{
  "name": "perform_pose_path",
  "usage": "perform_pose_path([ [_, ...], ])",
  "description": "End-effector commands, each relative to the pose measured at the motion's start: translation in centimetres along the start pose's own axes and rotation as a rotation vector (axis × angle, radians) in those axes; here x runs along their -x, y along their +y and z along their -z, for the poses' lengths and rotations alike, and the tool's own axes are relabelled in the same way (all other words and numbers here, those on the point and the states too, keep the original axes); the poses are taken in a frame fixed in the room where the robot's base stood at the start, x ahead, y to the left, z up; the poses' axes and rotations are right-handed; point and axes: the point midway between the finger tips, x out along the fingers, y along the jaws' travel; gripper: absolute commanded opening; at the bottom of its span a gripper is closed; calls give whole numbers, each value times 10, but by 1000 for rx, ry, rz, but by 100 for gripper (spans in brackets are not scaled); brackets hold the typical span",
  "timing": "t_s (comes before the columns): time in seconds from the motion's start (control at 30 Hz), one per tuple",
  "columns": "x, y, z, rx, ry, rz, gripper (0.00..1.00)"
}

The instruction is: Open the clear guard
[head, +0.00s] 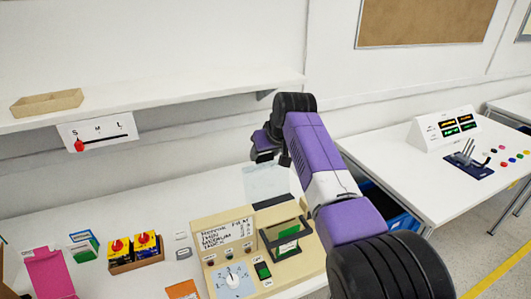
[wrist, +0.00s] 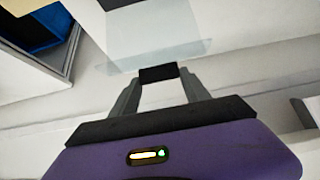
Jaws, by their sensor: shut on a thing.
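The clear guard (head: 266,181) is a pale see-through panel. It stands raised behind the tan machine (head: 292,285), above a dark strip at its lower edge. In the wrist view the guard (wrist: 160,40) spans the top middle, with a black tab (wrist: 158,73) at its near edge. My gripper (wrist: 158,77) is shut on this black tab. In the head view my gripper (head: 264,153) is above the guard, partly hidden by its own wrist. The machine has a white rotary dial (head: 232,281), a green switch (head: 263,270) and a dark-framed window with something green inside.
A shelf (head: 200,97) with a tan tray (head: 46,103) runs along the wall, with an S-M-L slider sign below. A second table (head: 405,185) with a display and levers is at right.

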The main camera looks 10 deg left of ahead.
Motion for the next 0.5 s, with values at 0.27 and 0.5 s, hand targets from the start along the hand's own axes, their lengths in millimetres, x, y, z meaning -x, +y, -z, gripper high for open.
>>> perform_pose_path([
  [0.27,5,0,8,1,20,-1,76],
  [0.5,2,0,5,0,13,-1,76],
])
